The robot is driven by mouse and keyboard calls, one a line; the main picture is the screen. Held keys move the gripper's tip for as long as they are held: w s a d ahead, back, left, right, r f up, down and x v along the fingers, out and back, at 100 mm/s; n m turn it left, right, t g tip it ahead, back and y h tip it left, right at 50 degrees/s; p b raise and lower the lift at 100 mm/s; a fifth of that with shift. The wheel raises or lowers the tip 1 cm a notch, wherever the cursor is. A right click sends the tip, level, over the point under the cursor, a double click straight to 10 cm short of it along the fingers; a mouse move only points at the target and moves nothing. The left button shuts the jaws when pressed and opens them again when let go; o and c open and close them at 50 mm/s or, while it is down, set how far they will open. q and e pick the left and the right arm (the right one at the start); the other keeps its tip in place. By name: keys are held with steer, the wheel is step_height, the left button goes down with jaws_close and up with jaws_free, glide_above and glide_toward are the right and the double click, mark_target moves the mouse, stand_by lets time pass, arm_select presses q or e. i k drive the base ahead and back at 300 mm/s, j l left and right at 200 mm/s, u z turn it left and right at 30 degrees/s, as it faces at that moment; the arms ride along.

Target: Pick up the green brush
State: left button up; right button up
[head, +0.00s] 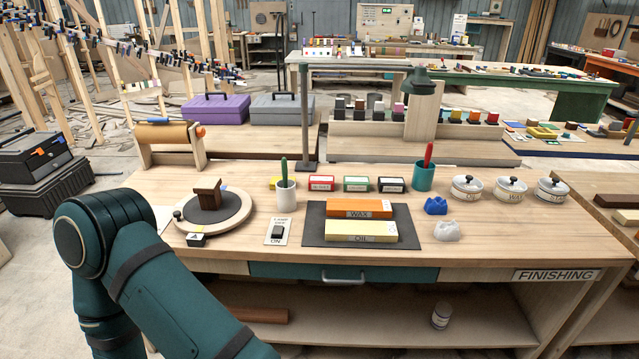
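The green brush (284,171) stands upright in a white cup (286,197) on the wooden workbench, left of the picture's middle. Only its green handle shows above the rim; its lower end is hidden inside the cup. A red-handled brush (428,155) stands in a teal cup (423,177) farther right. A teal arm of mine crosses the lower left, in front of the bench. Neither of my grippers shows in the head view, so their state and distance from the brush cannot be seen.
Left of the white cup is a round turntable (240,218) with a brown piece. A switch plate (278,231) lies in front of the cup. Small labelled boxes (321,183) stand to its right, and a dark mat (313,238) holds WAX and OIL blocks. A post (305,90) rises behind.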

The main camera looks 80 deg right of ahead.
mark_target(284, 161)
steer(key=z, duration=2.3)
